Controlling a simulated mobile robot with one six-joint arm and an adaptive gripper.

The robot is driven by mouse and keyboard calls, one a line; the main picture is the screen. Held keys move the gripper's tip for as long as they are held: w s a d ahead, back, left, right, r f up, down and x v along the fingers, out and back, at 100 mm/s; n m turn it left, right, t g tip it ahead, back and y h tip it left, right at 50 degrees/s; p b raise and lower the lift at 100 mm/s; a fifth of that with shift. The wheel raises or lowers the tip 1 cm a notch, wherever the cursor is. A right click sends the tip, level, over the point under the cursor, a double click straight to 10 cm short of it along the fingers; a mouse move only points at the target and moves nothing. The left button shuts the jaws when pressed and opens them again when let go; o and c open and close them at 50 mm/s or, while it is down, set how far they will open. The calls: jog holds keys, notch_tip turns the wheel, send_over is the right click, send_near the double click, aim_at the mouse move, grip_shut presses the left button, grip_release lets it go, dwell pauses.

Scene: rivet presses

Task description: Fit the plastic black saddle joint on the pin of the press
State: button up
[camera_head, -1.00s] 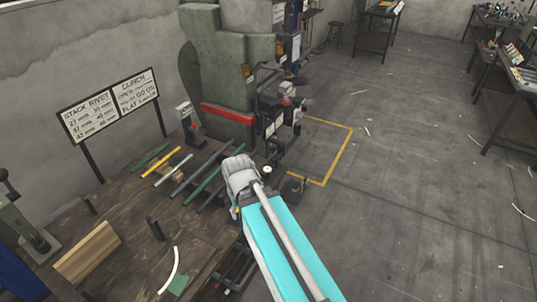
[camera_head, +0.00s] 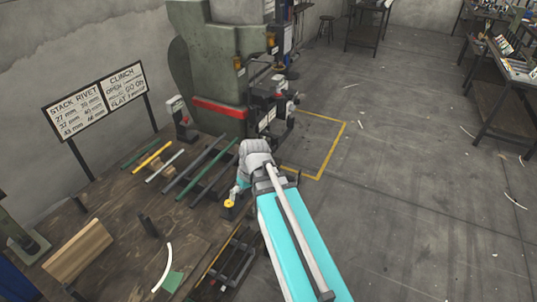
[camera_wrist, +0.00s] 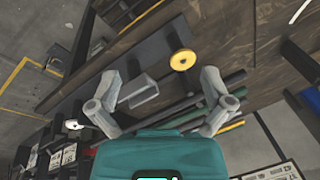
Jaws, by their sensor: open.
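The green rivet press (camera_head: 215,75) with a red band stands at the back in the head view. Its pin cannot be made out clearly. My gripper (camera_wrist: 161,84) is open and empty in the wrist view, its two grey fingers spread wide above the bench edge. A dark grey block (camera_wrist: 140,91) shows between the fingers, farther off. I cannot tell whether it is the black saddle joint. A yellow disc (camera_wrist: 182,60) on a dark post lies beyond the fingertips. A yellow-topped piece (camera_head: 229,204) shows beside my wrist in the head view.
The wooden bench (camera_head: 120,220) carries several coloured rods (camera_head: 207,168), a wooden block (camera_head: 78,250) and a white curved strip (camera_head: 165,268). A sign board (camera_head: 97,100) stands behind. Yellow floor lines (camera_head: 332,150) and open floor lie to the right.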

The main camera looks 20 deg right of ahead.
jog(key=w+d+y+b, duration=0.1)
jog(key=w+d, duration=0.1)
jog(key=w+d+f+n+t+y+b, duration=0.1)
jog(key=w+d, duration=0.1)
jog(key=w+d+n+t+y+b, duration=0.1)
jog(key=w+d, duration=0.1)
jog(key=shift+w+d+f, duration=0.2)
jog(key=shift+d+f, duration=0.05)
jog(key=shift+f, duration=0.05)
jog(key=w+d+r+n+t+y+b, duration=0.1)
jog(key=w+d+n+t+b, duration=0.1)
jog(key=d, duration=0.8)
jog(key=w+d+r+n+t+y+b, duration=0.1)
jog(key=w+d+t+b, duration=0.3)
jog(key=d, duration=0.6)
jog(key=shift+d+r+n+t+y, duration=0.3)
jog(key=shift+r+n+t+y, duration=0.15)
jog(key=shift+t, duration=0.55)
jog(key=shift+w+a+f, duration=0.1)
jog(key=shift+w, duration=0.1)
jog(key=b, duration=0.3)
send_near(268, 148)
jog(key=x, duration=0.4)
jog(key=shift+w+a, duration=0.25)
jog(key=shift+a, duration=0.15)
